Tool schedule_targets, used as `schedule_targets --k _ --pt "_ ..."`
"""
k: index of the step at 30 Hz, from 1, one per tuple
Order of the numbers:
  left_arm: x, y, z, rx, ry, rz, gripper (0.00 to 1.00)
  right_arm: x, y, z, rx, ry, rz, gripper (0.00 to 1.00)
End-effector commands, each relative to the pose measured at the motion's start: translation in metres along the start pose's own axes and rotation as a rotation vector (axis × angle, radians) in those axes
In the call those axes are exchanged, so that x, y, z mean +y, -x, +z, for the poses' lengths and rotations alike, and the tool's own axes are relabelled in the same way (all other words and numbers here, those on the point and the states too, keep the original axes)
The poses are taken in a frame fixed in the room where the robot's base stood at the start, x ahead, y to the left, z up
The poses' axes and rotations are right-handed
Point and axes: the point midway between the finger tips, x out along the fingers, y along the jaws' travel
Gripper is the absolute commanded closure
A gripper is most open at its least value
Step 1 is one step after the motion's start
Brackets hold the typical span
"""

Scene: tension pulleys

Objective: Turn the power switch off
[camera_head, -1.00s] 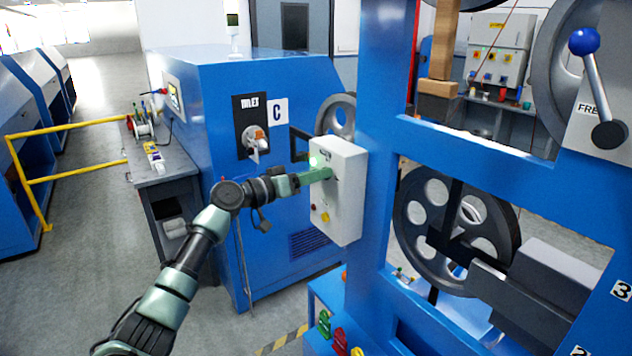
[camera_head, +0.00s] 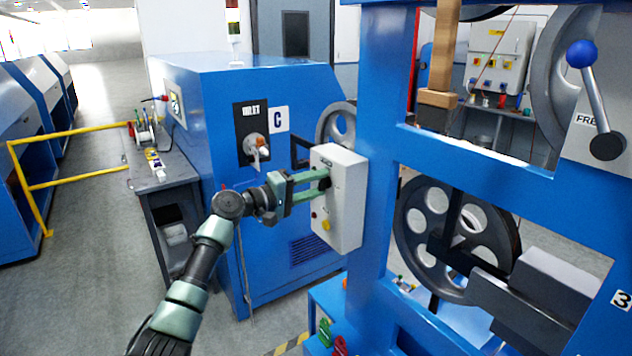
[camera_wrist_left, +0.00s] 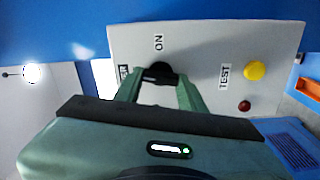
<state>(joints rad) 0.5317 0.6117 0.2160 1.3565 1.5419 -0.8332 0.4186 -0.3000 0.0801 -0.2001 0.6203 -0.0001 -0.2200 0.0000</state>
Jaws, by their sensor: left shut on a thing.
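The power switch is a black knob (camera_wrist_left: 160,72) on a white control box (camera_head: 347,215). In the left wrist view it sits below the word ON, with another label to its left partly hidden by a finger. My left gripper (camera_head: 322,180) reaches the box face from the left. In the left wrist view its two green fingers (camera_wrist_left: 158,84) lie on either side of the knob and are shut on it. Which way the knob points is hard to tell. My right gripper is not in view.
The box also has a yellow button (camera_wrist_left: 255,70), a red button (camera_wrist_left: 244,106) and a TEST label. The blue machine frame (camera_head: 377,150) stands right of the box. A blue cabinet marked C (camera_head: 205,115) stands behind my arm. A signal tower (camera_head: 233,22) shows red.

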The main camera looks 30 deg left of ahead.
Motion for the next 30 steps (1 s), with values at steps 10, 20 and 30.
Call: schedule_targets --k 10,20,30 --pt "0.0011 0.0004 -0.0015 0.004 0.180 0.003 1.00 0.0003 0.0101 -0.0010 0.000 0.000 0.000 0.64" --pt "0.0002 0.0005 -0.0016 0.004 0.231 0.003 1.00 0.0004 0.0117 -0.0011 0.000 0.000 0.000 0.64" --pt "0.0001 0.0005 -0.0016 0.004 0.232 0.003 0.57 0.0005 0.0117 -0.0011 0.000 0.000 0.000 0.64"
